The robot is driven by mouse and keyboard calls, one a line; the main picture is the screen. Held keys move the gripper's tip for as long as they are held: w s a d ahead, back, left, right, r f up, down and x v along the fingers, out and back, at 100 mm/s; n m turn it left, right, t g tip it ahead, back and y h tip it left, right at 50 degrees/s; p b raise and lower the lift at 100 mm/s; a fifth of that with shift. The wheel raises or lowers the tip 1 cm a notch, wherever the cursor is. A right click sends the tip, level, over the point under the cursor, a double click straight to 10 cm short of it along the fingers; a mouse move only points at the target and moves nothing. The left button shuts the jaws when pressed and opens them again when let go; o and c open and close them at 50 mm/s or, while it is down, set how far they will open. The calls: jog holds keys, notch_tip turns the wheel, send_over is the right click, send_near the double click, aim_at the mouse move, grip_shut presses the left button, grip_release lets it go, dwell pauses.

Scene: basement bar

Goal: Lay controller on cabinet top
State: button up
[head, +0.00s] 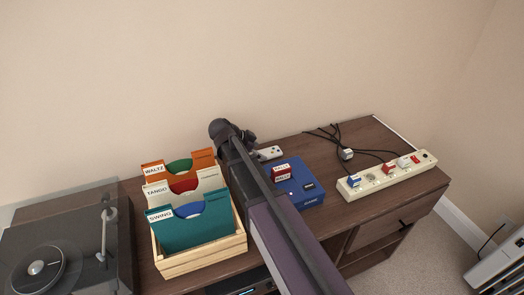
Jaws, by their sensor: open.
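A pale controller-like thing (270,153), light grey with small dark and coloured marks, shows just right of my arm near the back of the cabinet. My arm hides its left part. It appears to lie on the dark wood cabinet top (312,148), behind the blue box. My gripper (249,136) is at the far end of my arm, just behind and left of the pale thing. It is open. Its fingers are small and partly hidden, and I cannot tell whether they touch the pale thing.
A white power strip (398,174) with plugs and black cables lies at the right. A wooden crate (203,258) of record sleeves and a turntable (65,245) stand left. Bare top shows at the back right.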

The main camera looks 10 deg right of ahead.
aim_at(280, 169)
jog(key=p+v, duration=0.6)
jog(key=v, duration=0.3)
jog(key=shift+d, duration=0.1)
jog(key=shift+p+v, duration=0.65)
jog(key=shift+v, duration=0.4)
jog(key=shift+f, duration=0.1)
jog(key=s+d+n+y+p, duration=0.2)
jog(key=s+d+n, duration=0.1)
jog(key=s+n, duration=0.1)
jog(key=s+d+r+n+g+y+p, duration=0.1)
jog(key=s+d+n+y+p, duration=0.1)
jog(key=s+d+n+y, duration=0.1)
jog(key=s+d+n+g+y+p, duration=0.1)
jog(key=s+d+n+y+p, duration=0.1)
jog(key=s+n, duration=0.4)
jog(key=shift+s+d+r+n+y+p, duration=0.15)
jog(key=shift+s+d+r+n+p, duration=0.1)
jog(key=shift+s+d, duration=0.25)
jog(key=shift+s+d+r+n+y+p, duration=0.15)
jog(key=shift+s+d+p, duration=0.15)
jog(key=shift+d, duration=0.4)
jog(key=shift+s+d+r+n+y, duration=0.1)
jog(key=shift+s+n+y, duration=0.2)
jog(key=shift+s+n, duration=0.15)
jog(key=shift+s+d+r+n+y, duration=0.1)
jog(key=shift+s+n+y, duration=0.25)
jog(key=shift+n, duration=0.2)
